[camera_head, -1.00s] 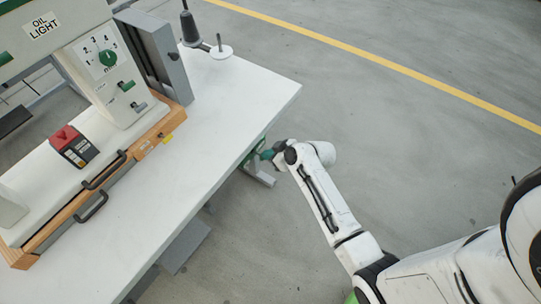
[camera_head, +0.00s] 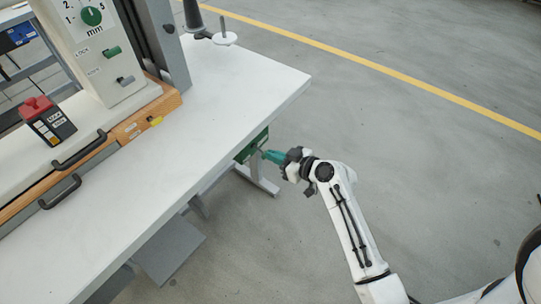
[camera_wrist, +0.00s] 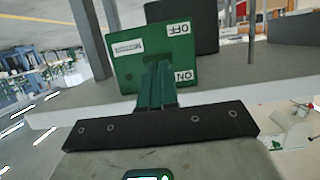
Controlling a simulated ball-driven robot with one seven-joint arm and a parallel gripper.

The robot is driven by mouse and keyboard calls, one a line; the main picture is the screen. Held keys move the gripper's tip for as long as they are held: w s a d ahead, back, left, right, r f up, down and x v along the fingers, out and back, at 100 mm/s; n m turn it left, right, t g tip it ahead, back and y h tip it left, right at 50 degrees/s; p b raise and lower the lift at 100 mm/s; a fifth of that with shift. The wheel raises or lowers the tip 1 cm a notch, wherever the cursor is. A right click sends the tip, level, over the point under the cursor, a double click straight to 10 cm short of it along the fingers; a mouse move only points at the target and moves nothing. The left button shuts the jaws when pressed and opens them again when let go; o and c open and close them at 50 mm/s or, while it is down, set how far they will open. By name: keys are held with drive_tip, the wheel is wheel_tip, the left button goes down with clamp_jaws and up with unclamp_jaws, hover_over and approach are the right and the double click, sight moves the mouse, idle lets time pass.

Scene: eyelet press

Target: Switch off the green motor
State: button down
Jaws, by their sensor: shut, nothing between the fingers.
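The green motor (camera_head: 252,144) sits under the front edge of the white table, mostly hidden by the tabletop in the head view. In the wrist view its green face (camera_wrist: 128,50) carries an OFF label (camera_wrist: 179,30) and an ON label (camera_wrist: 184,76), with the lettering upside down. My gripper (camera_head: 264,154) is shut and empty, its green fingers pointing at the motor. In the wrist view the fingertips (camera_wrist: 157,66) overlap the lower middle of the face, left of ON. I cannot tell whether they touch it. The switch itself is not clearly visible behind the fingers.
The white table (camera_head: 170,170) edge lies just above my gripper. A table leg (camera_head: 259,180) stands below the motor. The press (camera_head: 95,50) and a red-topped control box (camera_head: 47,118) are on the table. The floor to the right is clear.

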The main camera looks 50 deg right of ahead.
drive_tip(key=shift+a+f+b, duration=0.1)
drive_tip(key=shift+f+b, duration=0.5)
drive_tip(key=shift+b, duration=0.4)
drive_tip(key=shift+f+b, duration=0.15)
drive_tip(key=shift+b, duration=0.35)
